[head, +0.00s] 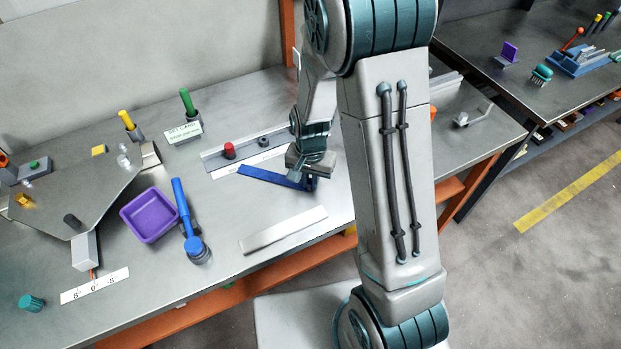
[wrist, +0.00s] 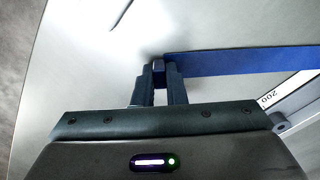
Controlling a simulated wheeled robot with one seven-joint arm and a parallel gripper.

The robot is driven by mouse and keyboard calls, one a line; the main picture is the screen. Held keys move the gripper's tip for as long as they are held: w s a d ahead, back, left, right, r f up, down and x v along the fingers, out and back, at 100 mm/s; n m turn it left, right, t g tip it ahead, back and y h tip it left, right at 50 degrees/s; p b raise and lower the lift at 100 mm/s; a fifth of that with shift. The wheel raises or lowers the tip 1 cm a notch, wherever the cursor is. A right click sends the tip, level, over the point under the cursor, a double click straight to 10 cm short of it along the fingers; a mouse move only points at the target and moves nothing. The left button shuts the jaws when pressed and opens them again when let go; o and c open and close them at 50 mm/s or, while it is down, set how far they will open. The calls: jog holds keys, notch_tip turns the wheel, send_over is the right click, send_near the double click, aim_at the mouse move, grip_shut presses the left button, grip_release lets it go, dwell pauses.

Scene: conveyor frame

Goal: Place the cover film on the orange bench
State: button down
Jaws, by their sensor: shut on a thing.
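The cover film appears as a blue strip (head: 265,177) in the head view, reaching left from my gripper above the grey top of the orange-framed bench (head: 225,285). It also runs to the right edge of the wrist view (wrist: 240,62). My gripper (head: 308,182) is at the strip's right end in the head view. In the wrist view, the fingers (wrist: 160,78) are shut on a small blue block-like end of the strip. I cannot tell whether the strip touches the bench top or hangs just above it.
A scale rail with a red knob (head: 229,150) lies behind the strip. A silver bar (head: 283,229) lies in front. A blue-handled tool (head: 186,215) and purple tray (head: 150,215) stand left. Bare bench top lies between the tool and bar.

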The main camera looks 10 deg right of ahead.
jog(key=shift+f, duration=0.25)
jog(key=c, duration=1.5)
grip_release()
jog(key=shift+r, duration=0.1)
jog(key=shift+r, duration=0.1)
notch_tip(320, 180, up, 12)
jog(key=shift+s+d+r+n+t, duration=0.5)
jog(key=shift+s+d+r+n, duration=0.4)
jog(key=shift+s+r, duration=1.15)
jog(key=shift+s+d+r+n+t, duration=0.5)
jog(key=shift+s+d+r+n, duration=0.5)
jog(key=shift+s, duration=1.75)
jog(key=shift+s+d+r+n+t, duration=0.6)
jog(key=shift+s+r+n, duration=0.4)
jog(key=shift+s+r, duration=1.25)
jog(key=shift+s+f, duration=0.15)
jog(key=shift+f, duration=0.05)
